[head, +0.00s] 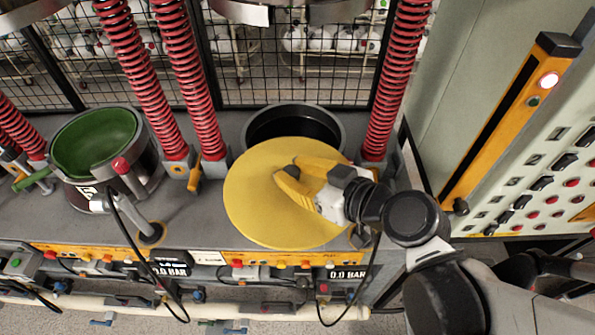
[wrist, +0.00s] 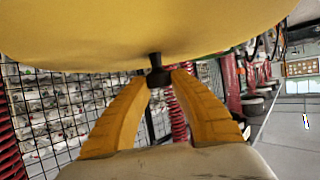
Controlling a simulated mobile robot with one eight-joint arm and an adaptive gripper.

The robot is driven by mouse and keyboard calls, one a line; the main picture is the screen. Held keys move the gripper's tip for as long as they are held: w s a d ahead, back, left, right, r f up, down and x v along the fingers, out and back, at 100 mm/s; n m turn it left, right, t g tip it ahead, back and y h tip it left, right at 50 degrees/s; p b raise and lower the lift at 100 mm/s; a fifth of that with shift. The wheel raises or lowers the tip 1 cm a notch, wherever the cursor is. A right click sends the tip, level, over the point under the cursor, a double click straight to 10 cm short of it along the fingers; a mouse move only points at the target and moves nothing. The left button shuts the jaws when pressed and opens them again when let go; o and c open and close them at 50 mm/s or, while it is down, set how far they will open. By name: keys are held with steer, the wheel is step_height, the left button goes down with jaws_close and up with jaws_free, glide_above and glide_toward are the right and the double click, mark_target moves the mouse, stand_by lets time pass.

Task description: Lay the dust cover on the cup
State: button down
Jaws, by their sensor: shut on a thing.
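The dust cover is a yellow disc (head: 255,205), held in front of and partly over the near side of the cup. In the wrist view its yellow face (wrist: 160,35) fills the top, with a short dark knob between my fingers. My gripper (head: 287,173) has yellow fingers and is shut on the cover's knob; the fingertips also show in the wrist view (wrist: 159,76). The cup (head: 290,122) is a dark, round, open vessel on the grey bench, between red springs. The cover hides its near rim. I cannot tell the gap between cover and cup.
A second cup with a green inside (head: 95,145) stands at left. Red coil springs (head: 398,75) rise beside the cups. A small yellow-handled lever (head: 195,175) stands left of the cover. A control panel (head: 530,140) is at right. Wire mesh is behind.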

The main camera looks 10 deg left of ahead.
steer(key=w+a+f+b, duration=0.1)
steer(key=w+a+b, duration=0.1)
steer(key=w, duration=0.7)
steer(key=w+a+f+b, duration=0.1)
steer(key=w+a+b, duration=0.1)
steer(key=w, duration=0.8)
steer(key=shift+a+f+b, duration=0.3)
steer(key=shift+f+b, duration=0.05)
steer(key=shift+b, duration=0.3)
steer(key=shift+f+b, duration=0.7)
steer(key=shift+f, duration=0.15)
steer(key=c, duration=1.2)
jaws_free()
steer(key=shift+o, duration=0.2)
steer(key=shift+d, duration=0.1)
steer(key=v, duration=1.2)
